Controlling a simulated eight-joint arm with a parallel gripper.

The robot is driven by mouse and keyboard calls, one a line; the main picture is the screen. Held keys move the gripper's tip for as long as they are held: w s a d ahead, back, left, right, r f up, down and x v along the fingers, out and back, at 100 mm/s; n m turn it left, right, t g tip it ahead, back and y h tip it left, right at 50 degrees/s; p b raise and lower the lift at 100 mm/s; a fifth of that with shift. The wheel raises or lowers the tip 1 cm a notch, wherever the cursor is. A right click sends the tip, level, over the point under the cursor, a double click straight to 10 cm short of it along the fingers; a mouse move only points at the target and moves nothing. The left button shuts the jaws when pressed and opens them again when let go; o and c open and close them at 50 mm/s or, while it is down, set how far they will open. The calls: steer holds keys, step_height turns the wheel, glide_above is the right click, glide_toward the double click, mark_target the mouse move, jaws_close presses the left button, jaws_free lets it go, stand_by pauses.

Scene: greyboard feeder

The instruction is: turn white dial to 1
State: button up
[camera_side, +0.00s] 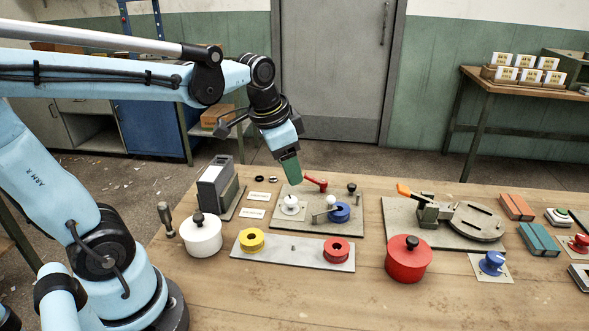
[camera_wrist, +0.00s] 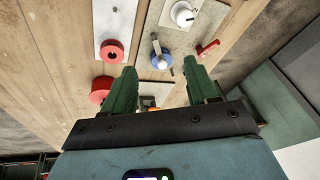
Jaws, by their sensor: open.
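The white dial (camera_side: 290,205) sits at the left of a grey plate (camera_side: 290,224) on the table. It also shows near the top edge of the wrist view (camera_wrist: 183,14), beyond my fingertips and not between them. Its marks are too small to read. My gripper (camera_side: 293,181) points down above the plate, close to the dial in the side view and apart from it. In the wrist view its two green fingers (camera_wrist: 160,78) are spread with nothing held.
The same plate carries a red lever (camera_side: 316,184) and a blue part (camera_side: 339,213) near a white ball knob. A white pot (camera_side: 201,236), a grey box (camera_side: 216,187), a strip with yellow (camera_side: 251,240) and red (camera_side: 336,250) spools, and a red pot (camera_side: 408,262) stand around. Front table wood is clear.

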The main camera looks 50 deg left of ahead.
mark_target(291, 199)
steer(key=w+a+f+m+g, duration=0.1)
steer(key=w+a+m+g, duration=0.3)
steer(key=w+a, duration=0.15)
steer(key=f, duration=1.2)
steer(key=shift+s+a+f, duration=0.2)
steer(key=shift+s+a, duration=0.05)
steer(key=shift+a, duration=0.1)
steer(key=shift+c, duration=0.3)
steer(key=c, duration=1)
